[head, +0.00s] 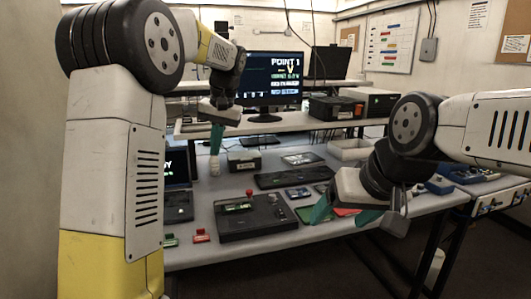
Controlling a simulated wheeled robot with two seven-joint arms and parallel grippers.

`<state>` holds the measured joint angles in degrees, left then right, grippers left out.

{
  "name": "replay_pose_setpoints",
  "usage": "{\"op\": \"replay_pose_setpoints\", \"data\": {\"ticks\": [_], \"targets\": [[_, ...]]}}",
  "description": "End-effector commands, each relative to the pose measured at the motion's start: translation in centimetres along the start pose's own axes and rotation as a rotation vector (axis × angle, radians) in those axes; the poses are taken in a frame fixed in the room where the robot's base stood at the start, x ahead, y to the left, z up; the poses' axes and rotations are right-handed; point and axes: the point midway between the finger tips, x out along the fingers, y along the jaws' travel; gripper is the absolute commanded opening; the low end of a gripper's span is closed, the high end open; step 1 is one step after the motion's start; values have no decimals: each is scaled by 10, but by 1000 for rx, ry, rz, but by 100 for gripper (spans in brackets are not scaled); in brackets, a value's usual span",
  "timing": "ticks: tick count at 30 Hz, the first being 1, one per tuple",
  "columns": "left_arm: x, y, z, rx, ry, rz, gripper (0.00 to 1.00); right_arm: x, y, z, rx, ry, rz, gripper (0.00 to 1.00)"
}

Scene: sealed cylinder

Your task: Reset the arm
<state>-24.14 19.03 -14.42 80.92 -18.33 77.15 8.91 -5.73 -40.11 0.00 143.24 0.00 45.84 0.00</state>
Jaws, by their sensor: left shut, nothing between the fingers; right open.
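My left arm comes in from the left, bends over at the top and points its gripper (215,145) down above the back left of the table. The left gripper's teal fingers are together with nothing between them. A small white object (214,166) shows just below its tips; I cannot tell whether they touch. My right arm comes in from the right. Its gripper (352,221) is open and empty over the front right of the table, with teal fingers apart. The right gripper hides part of the table edge.
The grey table (330,232) carries a dark device with a red knob (250,215), a black keyboard (290,177), a laptop (178,190), a white bin (350,149) and small boards. A monitor (272,80) stands on the shelf behind.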

Motion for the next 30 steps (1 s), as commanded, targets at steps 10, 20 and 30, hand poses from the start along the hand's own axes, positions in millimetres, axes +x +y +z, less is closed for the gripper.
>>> {"op": "replay_pose_setpoints", "data": {"ticks": [10,20,30], "targets": [[-28,-13,138,-36,190,264,0,0,0,0,0,0,0,76],[-12,16,254,-80,379,367,0,0,0,0,0,0,0,76],[2,28,284,-97,433,376,0,0,0,0,0,0,0,76]]}}
